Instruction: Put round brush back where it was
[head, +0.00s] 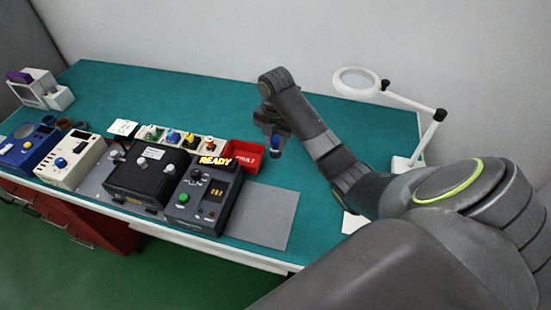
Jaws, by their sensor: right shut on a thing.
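My right gripper (273,122) hangs above the green table, near its middle, pointing down. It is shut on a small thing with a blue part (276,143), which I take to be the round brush. Its shape is too small to make out fully. The held thing is above and to the right of the red bin marked FAULT in the picture, and looks clear of it. My left gripper is not in view.
The red FAULT bin (250,156) stands behind a dark READY box (205,197). A black box (148,175), a cream box (72,161) and a blue box (27,147) line the front. A magnifier lamp (433,130) stands at right. The table's back (180,95) is clear.

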